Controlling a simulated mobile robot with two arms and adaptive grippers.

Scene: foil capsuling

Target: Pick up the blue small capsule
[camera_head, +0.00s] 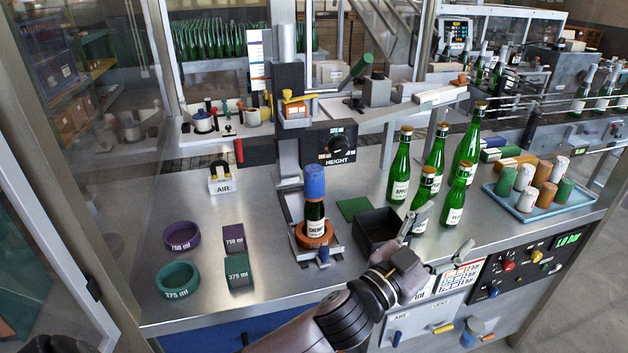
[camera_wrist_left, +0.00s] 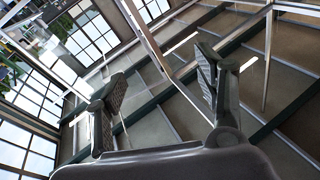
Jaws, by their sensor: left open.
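A blue capsule (camera_head: 315,181) sits over the top of a dark bottle (camera_head: 314,217) labelled SHERRY. The bottle stands upright in an orange ring (camera_head: 301,238) on the capsuling machine, left of the table's middle. No other blue capsule shows. My left gripper (camera_head: 443,234) is open and empty near the table's front edge, right of the blue capsule and apart from it. In the left wrist view the open gripper (camera_wrist_left: 160,88) has nothing between its fingers, with windows and frame bars behind. My right gripper is out of view.
A black bin (camera_head: 362,238) stands between the bottle and my gripper. Several green bottles (camera_head: 400,170) stand behind the gripper. A blue tray (camera_head: 527,214) at right holds white, orange and green capsules.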

